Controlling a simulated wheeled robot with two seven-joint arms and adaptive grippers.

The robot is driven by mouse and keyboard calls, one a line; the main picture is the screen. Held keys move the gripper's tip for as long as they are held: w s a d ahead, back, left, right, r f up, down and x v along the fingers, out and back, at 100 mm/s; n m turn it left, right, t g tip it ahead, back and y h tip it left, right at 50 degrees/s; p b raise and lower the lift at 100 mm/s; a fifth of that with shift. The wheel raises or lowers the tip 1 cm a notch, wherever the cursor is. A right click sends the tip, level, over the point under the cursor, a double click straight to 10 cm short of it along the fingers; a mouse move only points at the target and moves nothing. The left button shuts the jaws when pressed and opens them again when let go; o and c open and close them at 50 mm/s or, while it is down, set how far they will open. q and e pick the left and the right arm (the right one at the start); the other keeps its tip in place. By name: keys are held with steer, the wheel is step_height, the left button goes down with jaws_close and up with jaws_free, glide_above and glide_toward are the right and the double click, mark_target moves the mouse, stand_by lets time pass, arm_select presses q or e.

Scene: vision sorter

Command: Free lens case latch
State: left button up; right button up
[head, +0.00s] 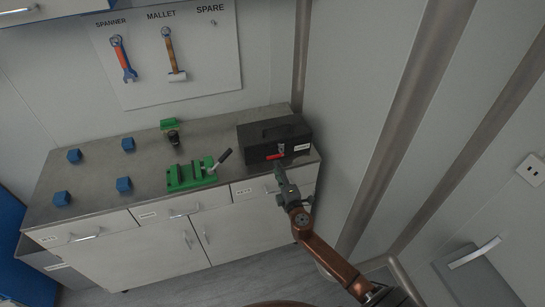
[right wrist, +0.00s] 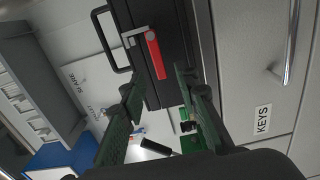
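The black lens case (head: 262,135) stands at the right end of the grey worktop, with a handle on top. Its red latch (head: 276,156) is on the front face, and it shows closer in the right wrist view (right wrist: 156,55) beside a metal bracket. The latch's exact position is hard to judge. My right gripper (head: 279,170) is just in front of the case, near the latch. In the right wrist view its two fingers (right wrist: 160,88) are spread apart with nothing between them, and the latch lies ahead of the fingertips. My left gripper is not in view.
A green vise-like fixture (head: 193,175) with a lever stands left of the case. A small green-topped item (head: 171,128) and several blue blocks (head: 124,184) are further left. Drawers with handles (head: 265,187) are below the worktop. A wall (head: 365,100) rises at right.

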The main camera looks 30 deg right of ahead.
mark_target(272, 156)
steer(key=x, duration=0.7)
steer(key=shift+w+r, duration=0.1)
steer(key=shift+w, duration=0.25)
jaws_close()
stand_by(0.4)
